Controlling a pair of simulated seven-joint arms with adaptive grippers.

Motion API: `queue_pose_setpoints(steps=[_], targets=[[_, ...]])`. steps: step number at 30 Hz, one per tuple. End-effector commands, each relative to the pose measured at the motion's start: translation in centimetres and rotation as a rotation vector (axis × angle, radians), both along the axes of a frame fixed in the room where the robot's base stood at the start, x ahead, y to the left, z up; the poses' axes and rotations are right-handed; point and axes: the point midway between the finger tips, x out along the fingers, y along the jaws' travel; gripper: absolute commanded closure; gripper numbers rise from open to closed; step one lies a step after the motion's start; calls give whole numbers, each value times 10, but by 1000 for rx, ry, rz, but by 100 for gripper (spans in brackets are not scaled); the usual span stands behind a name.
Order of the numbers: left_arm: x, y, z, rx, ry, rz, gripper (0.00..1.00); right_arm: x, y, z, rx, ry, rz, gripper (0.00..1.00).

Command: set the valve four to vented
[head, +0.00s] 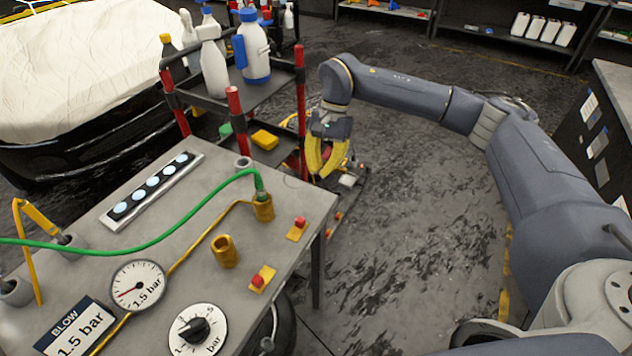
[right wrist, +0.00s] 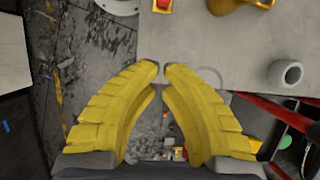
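No part in view carries a readable "valve four" label, so I cannot tell which one it is. On the grey bench (head: 185,235) are two red buttons on yellow plates, one near the right edge (head: 299,224) and one nearer the front (head: 258,281). A brass fitting (head: 263,208) has a green hose (head: 150,243) in it; another brass fitting (head: 225,251) stands open. My right gripper (head: 325,174) is beyond the bench's right edge, with its yellow fingertips nearly together and nothing between them. It also shows in the right wrist view (right wrist: 161,68). My left gripper is out of view.
The bench also holds a gauge (head: 138,286), a black dial knob (head: 194,329), a "BLOW 1.5 bar" sign (head: 75,333) and a strip of several pale round lights (head: 152,188). A cart with bottles (head: 254,52) stands behind. The floor on the right (head: 420,240) is clear.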

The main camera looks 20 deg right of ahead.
Motion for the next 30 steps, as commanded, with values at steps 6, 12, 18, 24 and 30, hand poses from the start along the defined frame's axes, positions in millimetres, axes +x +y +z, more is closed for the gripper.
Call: queue_pose_setpoints(steps=[6,12,18,24,30], targets=[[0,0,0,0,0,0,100,-10,10,-34,0,4,0,100],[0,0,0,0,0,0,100,-19,21,-67,1,5,1,100],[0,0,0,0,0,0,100,-29,35,-83,2,2,3,100],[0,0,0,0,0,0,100,-42,49,-83,1,2,1,100],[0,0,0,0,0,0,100,-47,55,-82,1,1,0,100]])
